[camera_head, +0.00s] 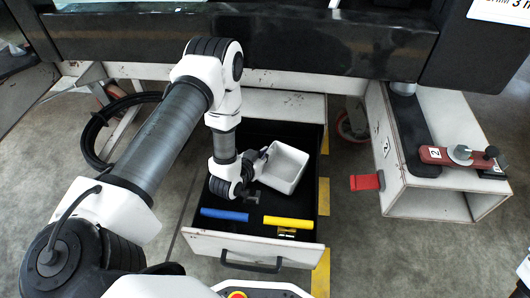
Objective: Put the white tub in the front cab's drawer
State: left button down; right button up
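The white tub (284,168) is an open, square-mouthed container. It is inside the outline of the pulled-out drawer (250,247), towards its back right, turned at an angle to the drawer walls. Whether it rests on the drawer floor is hard to tell. My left gripper (257,178) reaches down into the drawer right beside the tub's left side. Its fingers are dark and partly hidden, so their grip on the tub is unclear. My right gripper is not in view.
A white open-ended box (435,205) with a red clamp (448,156) stands at the right. A dark beam (330,50) crosses behind.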

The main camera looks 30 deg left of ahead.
pick_arm(q)
jog(key=c, duration=1.3)
grip_release()
jog(key=shift+r, duration=0.35)
jog(key=p+v, duration=0.2)
jog(key=v, duration=0.1)
jog(key=p+v, duration=0.2)
jog(key=v, duration=0.2)
jog(key=shift+s+r+p, duration=0.2)
jog(key=shift+r+p, duration=0.1)
jog(key=shift+r, duration=0.05)
